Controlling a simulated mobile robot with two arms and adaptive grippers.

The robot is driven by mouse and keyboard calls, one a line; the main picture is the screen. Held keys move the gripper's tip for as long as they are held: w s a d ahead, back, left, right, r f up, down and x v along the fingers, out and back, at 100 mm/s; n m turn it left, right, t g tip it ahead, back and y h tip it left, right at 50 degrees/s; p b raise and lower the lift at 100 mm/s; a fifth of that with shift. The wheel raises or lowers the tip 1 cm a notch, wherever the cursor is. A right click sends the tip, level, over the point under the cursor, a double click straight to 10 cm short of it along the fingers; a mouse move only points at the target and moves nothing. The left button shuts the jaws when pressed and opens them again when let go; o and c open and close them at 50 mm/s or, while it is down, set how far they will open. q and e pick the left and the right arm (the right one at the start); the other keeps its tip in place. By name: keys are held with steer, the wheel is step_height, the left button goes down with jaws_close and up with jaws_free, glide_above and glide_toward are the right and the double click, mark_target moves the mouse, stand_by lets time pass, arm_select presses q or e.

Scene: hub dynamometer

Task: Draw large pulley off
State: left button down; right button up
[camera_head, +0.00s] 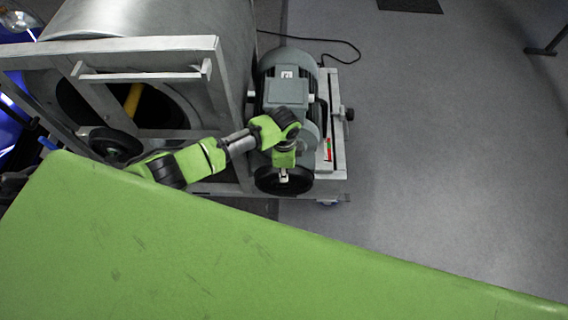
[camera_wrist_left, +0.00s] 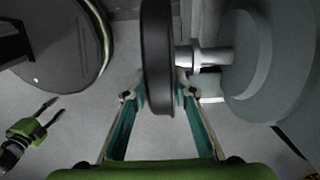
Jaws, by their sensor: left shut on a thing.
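The large pulley, a black disc (camera_head: 270,182), is at the front end of the grey motor (camera_head: 287,90). My left gripper (camera_head: 284,176) comes down over it. In the left wrist view the pulley (camera_wrist_left: 158,60) stands edge-on between the two fingers of the left gripper (camera_wrist_left: 160,98), which are shut on its lower rim. A light metal shaft (camera_wrist_left: 215,56) runs from the motor (camera_wrist_left: 265,60) to the pulley's hub; I cannot tell how far it sits inside. My right gripper (camera_wrist_left: 55,108) shows at the lower left of the wrist view, fingers apart and empty.
Another black wheel (camera_head: 115,145) sits by the metal drum frame (camera_head: 205,90) on the left. A dark round disc (camera_wrist_left: 65,50) is left of the pulley in the wrist view. The motor stands on a metal base (camera_head: 338,150).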

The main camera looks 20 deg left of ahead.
arm_select(q)
steer(key=shift+s+d+r+p, duration=0.1)
steer(key=shift+s+d+p, duration=0.2)
steer(key=shift+s+p, duration=0.45)
steer(key=shift+s+d+f+p, duration=0.1)
steer(key=shift+s+d+p, duration=0.15)
steer(key=shift+s+p, duration=0.55)
steer(key=shift+s+d+r+p, duration=0.1)
steer(key=shift+s+d+p, duration=0.3)
steer(key=shift+s, duration=0.6)
steer(key=shift+a, duration=0.1)
steer(key=s+d+p, duration=0.1)
steer(key=s+p, duration=0.3)
steer(key=s, duration=0.2)
steer(key=shift+d, duration=0.35)
